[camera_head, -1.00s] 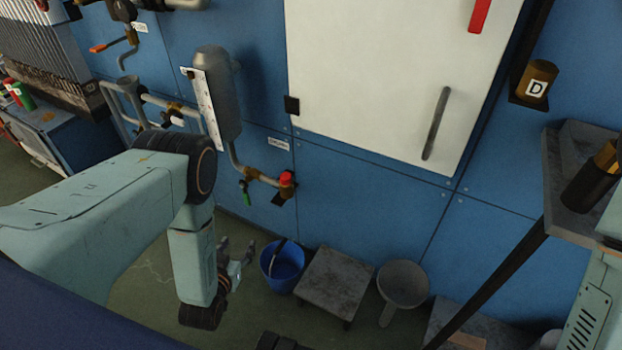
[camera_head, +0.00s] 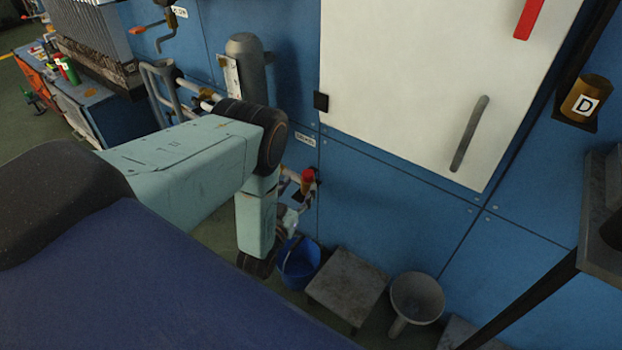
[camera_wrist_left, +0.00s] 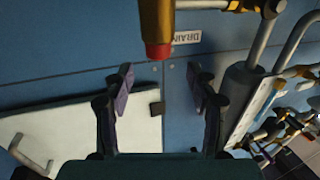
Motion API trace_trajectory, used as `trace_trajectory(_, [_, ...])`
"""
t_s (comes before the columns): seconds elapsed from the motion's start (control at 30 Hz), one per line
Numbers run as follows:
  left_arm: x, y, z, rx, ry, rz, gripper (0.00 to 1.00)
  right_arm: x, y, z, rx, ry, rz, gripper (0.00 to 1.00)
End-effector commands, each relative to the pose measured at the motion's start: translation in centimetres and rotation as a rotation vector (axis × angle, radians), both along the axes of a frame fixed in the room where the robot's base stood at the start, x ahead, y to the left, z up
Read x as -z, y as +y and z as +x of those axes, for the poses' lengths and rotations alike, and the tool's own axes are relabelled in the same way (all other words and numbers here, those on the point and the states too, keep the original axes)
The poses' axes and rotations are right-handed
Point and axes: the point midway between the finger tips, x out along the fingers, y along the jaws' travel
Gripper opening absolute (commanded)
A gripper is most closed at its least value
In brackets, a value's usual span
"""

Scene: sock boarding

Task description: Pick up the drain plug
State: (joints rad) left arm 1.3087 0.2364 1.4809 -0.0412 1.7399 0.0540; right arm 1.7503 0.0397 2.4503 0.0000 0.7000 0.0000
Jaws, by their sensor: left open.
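The drain plug is a red cap (camera_head: 307,178) on a brass pipe end low on the blue wall, partly hidden by my left arm in the head view. In the left wrist view the red end (camera_wrist_left: 158,51) comes in from the top, with the brass body above it. My left gripper (camera_wrist_left: 162,80) is open, one finger on each side. The red end appears just beyond the fingertips, between them in the picture, and not gripped. In the head view my left gripper is mostly hidden beside the pipe. My right gripper is not in view.
A blue bucket (camera_head: 299,263) stands on the floor below the pipe. A grey low platform (camera_head: 346,284) and a grey bowl-topped stand (camera_head: 416,298) are to its right. A white panel (camera_head: 430,80) covers the wall above. A DRAIN label (camera_wrist_left: 187,38) is near the plug.

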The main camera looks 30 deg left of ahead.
Motion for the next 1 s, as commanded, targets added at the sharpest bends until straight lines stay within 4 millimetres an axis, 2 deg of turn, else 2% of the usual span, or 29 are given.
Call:
trace_trajectory(0.13, [0.4, 0.2, 2.4, 0.001, -0.004, 0.001, 0.57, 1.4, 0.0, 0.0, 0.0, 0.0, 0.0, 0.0])
trace_trajectory(0.3, [0.3, 0.3, 4.5, 0.003, -0.001, 0.0, 0.57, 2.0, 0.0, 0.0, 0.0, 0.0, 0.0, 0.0])
trace_trajectory(0.6, [0.2, 0.2, 5.0, 0.004, 0.002, 0.0, 0.57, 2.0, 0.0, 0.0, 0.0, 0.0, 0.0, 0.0])
trace_trajectory(1.0, [0.2, 0.3, 5.0, 0.004, 0.002, 0.0, 0.23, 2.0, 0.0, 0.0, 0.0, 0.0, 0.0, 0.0])
